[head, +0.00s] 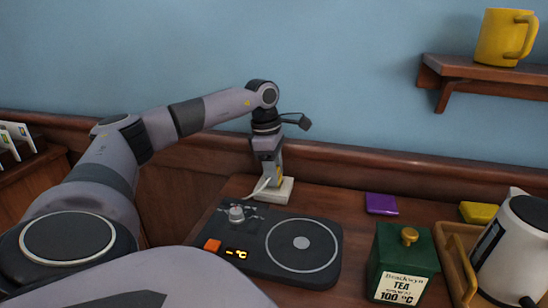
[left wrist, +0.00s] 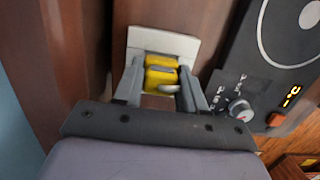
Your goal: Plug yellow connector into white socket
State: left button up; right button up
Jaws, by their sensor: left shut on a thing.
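My left gripper (head: 269,176) is shut on the yellow connector at the back of the wooden counter, pointing down. In the left wrist view the yellow connector (left wrist: 161,75) sits between the two fingers (left wrist: 160,92). The white socket (head: 281,190) is a pale block on the counter right below the gripper. It also shows in the left wrist view (left wrist: 165,41), just beyond the connector. The connector is over or against the socket; I cannot tell how deep it sits. A pale cable (head: 260,188) runs from the connector area towards the hot plate. My right gripper is not in view.
A black hot plate (head: 264,268) with a knob and lit display lies in front of the socket. A green tea box (head: 402,254), purple block (head: 381,203), yellow block (head: 479,212) and white kettle (head: 515,250) stand to the right. A yellow mug (head: 502,38) sits on a shelf.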

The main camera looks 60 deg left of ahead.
pick_arm(q)
jog(key=shift+f, duration=0.5)
jog(key=shift+d+f+b, duration=0.1)
jog(key=shift+f+b, duration=0.15)
jog(key=shift+b, duration=0.15)
jog(key=shift+s+d+f, duration=0.1)
jog(key=shift+s+f, duration=0.05)
jog(key=shift+f, duration=0.2)
jog(key=o, duration=1.1)
jog(key=shift+d+f, duration=0.1)
jog(key=shift+c, duration=0.2)
jog(key=r, duration=0.3)
jog(key=a+r, duration=0.1)
jog(key=r, duration=0.1)
jog(key=r+p, duration=0.1)
jog(key=r, duration=0.2)
jog(key=shift+s+a+r, duration=0.15)
jog(key=shift+a+r, duration=0.15)
